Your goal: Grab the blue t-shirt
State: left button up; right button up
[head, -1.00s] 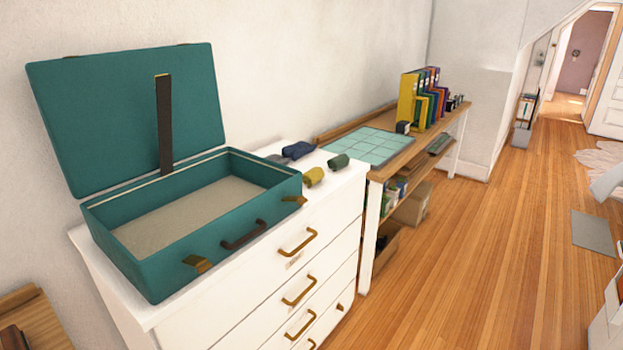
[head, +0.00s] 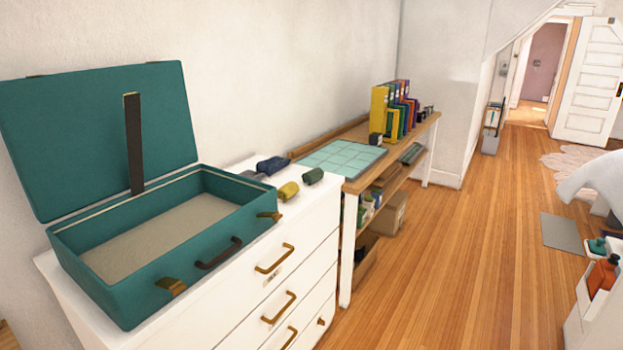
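A dark blue rolled cloth (head: 274,165), which looks like the blue t-shirt, lies on top of the white dresser (head: 318,212), near the wall and right of the suitcase. A grey rolled cloth (head: 252,176) lies beside it, partly hidden by the suitcase. A yellow roll (head: 288,191) and a green roll (head: 313,176) lie nearer the dresser's front. The open teal suitcase (head: 110,275) stands on the dresser and looks empty inside. Neither of my grippers is in view.
A wooden desk (head: 352,184) with a pale green gridded mat (head: 340,158) and several upright binders (head: 390,110) stands beyond the dresser. A white unit with an orange bottle (head: 603,275) stands at the right edge.

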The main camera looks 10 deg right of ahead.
aim_at(275, 164)
jog(key=u, duration=0.7)
jog(key=l+u, duration=0.45)
jog(key=l, duration=0.15)
jog(key=l+u, duration=0.5)
jog(key=k+l+u, duration=0.1)
jog(key=l+u, duration=0.35)
jog(key=l, duration=0.2)
